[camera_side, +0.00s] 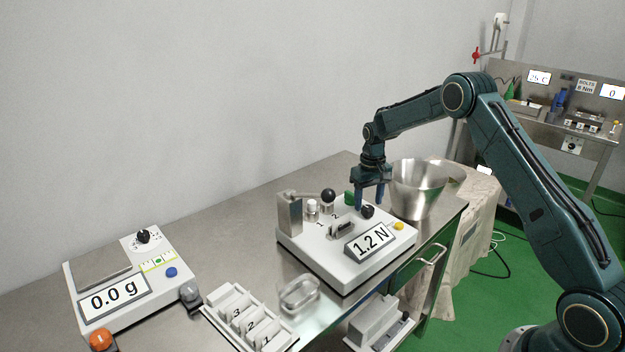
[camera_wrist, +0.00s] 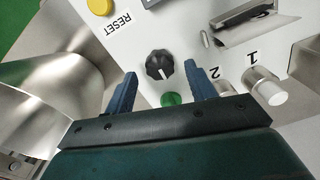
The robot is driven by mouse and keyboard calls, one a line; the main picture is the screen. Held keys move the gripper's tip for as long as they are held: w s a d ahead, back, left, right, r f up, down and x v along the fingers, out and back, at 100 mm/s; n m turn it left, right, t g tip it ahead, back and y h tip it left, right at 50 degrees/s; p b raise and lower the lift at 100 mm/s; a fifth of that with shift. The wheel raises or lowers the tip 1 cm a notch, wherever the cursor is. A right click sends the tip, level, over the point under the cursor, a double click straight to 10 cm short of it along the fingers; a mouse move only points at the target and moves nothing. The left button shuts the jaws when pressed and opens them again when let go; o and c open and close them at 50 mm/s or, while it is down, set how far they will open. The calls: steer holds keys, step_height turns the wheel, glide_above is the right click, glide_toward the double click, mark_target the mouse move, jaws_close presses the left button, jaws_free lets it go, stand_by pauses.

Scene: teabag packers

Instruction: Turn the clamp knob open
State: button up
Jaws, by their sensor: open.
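The clamp knob (camera_side: 368,212) is a small round black knob on the top of the white force tester (camera_side: 340,275), behind its 1.2 N display. In the wrist view the knob (camera_wrist: 157,66) is ribbed and carries a white pointer line. My gripper (camera_side: 369,204) points down over the knob. In the wrist view its two blue fingers (camera_wrist: 159,72) are open, one on each side of the knob, with visible gaps. Whether the fingertips are down at knob height cannot be told.
A metal bucket (camera_side: 418,190) stands close beside my gripper. A green button (camera_wrist: 171,99) and yellow reset button (camera_wrist: 100,6) flank the knob. A black ball handle (camera_side: 328,195) and metal post (camera_side: 290,212) rise nearby. A scale (camera_side: 130,280) and slotted tray (camera_side: 235,310) stand left.

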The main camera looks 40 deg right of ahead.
mark_target(368, 207)
step_height(368, 207, up, 12)
stand_by(0.5)
steer(key=shift+a, duration=0.1)
steer(key=s+a+r+n+t, duration=0.2)
steer(key=s+a+r+t, duration=0.1)
steer(key=s+a+r, duration=1.15)
steer(key=s+a+t, duration=0.1)
steer(key=s+a, duration=0.1)
steer(key=s, duration=0.9)
steer(key=s+a+f+n+t, duration=0.1)
steer(key=s+a, duration=0.2)
steer(key=s, duration=0.7)
steer(key=shift+s+a+f+t, duration=0.3)
steer(key=shift+s, duration=0.05)
